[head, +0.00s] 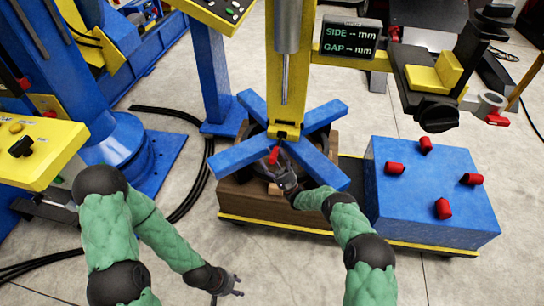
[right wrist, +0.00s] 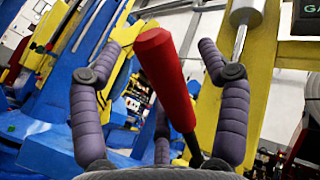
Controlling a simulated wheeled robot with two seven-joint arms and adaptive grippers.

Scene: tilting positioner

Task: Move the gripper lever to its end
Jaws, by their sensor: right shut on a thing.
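The lever has a red grip (head: 274,155) and stands low at the centre of the blue cross-shaped arms, under the yellow column. In the right wrist view the red grip (right wrist: 166,75) rises tilted between my gripper's purple-grey fingers, with its dark rod below. My right gripper (head: 284,173) is shut on the lever, low on it, with the red end sticking out above. The exact finger contact is hard to see. My left gripper (head: 238,285) is low over the floor, with its fingers apart and empty.
The blue cross arms (head: 236,150) surround the lever closely, on a brown block (head: 245,205). A blue box (head: 430,210) with several red knobs stands to the right. A display (head: 350,40) reads SIDE and GAP without values. Black cables lie on the floor at left.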

